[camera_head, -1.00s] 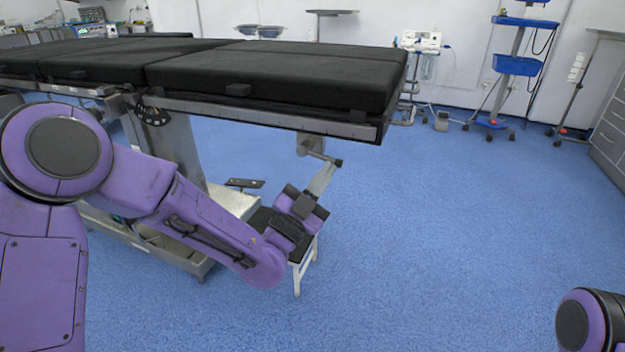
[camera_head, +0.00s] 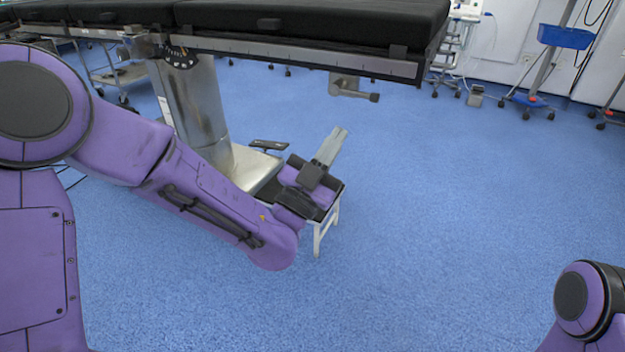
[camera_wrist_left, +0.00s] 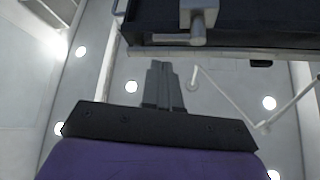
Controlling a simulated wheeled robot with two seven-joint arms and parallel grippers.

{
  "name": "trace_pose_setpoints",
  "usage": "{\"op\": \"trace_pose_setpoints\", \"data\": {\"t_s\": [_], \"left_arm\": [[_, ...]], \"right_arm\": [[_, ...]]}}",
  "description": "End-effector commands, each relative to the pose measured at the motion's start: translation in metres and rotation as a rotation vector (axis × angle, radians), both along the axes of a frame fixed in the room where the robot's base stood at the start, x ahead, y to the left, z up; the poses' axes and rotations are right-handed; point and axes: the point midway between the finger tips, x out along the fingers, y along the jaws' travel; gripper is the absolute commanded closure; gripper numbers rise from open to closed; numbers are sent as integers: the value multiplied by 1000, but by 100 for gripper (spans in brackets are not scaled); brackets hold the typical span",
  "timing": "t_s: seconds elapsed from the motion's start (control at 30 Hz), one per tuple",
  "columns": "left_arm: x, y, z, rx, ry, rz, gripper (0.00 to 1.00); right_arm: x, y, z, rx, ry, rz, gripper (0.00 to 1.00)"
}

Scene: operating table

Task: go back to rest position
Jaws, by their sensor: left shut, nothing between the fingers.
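My left gripper (camera_head: 335,140) is at the end of the purple left arm, low in front of the operating table (camera_head: 300,58). Its fingers are together and hold nothing. The left wrist view shows the shut fingers (camera_wrist_left: 158,75) pointing up, with the underside of the table (camera_wrist_left: 250,20) at the upper right. A small step stool (camera_head: 324,230) with white legs stands behind the left wrist, partly hidden by it. Part of my right arm shows at the lower right of the head view. Its gripper is outside the frame.
The table stands on a metal column (camera_head: 195,115) and base. A grey fitting (camera_head: 352,88) hangs under its right end. A stand with a blue bin (camera_head: 566,37) is at the back right. The blue floor (camera_head: 440,200) is clear in the middle and right.

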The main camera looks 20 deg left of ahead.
Motion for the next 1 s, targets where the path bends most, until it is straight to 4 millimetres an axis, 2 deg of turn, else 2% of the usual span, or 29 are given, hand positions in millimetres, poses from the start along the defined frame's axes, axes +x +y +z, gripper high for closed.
{"op": "trace_pose_setpoints", "data": {"t_s": [0.1,0.3,0.57,0.67,0.7,0.73,0.8,0.83,0.93,1.0], "left_arm": [[-24,5,-20,2,0,-10,100],[-49,13,-35,3,-2,-14,100],[-54,14,-37,-39,21,-55,100],[-45,12,-54,-132,159,-131,100],[-36,17,-70,-186,263,-134,100],[-30,24,-95,-236,375,-121,100],[-24,43,-161,-352,626,-55,100],[-26,51,-188,-396,718,-20,100],[-46,79,-274,-535,991,127,100],[-73,99,-330,-619,1156,250,100]], "right_arm": [[0,0,-10,1,-1,-1,64],[-1,1,-19,3,1,-2,64],[-1,1,-19,4,2,-3,64],[-1,1,-19,4,2,-3,64],[-1,1,-19,3,1,-3,64],[-1,1,-19,3,1,-3,64],[-1,1,-19,3,1,-3,64],[-1,1,-19,3,1,-3,64],[-1,1,-19,3,1,-3,64],[-1,1,-19,3,1,-3,64]]}}
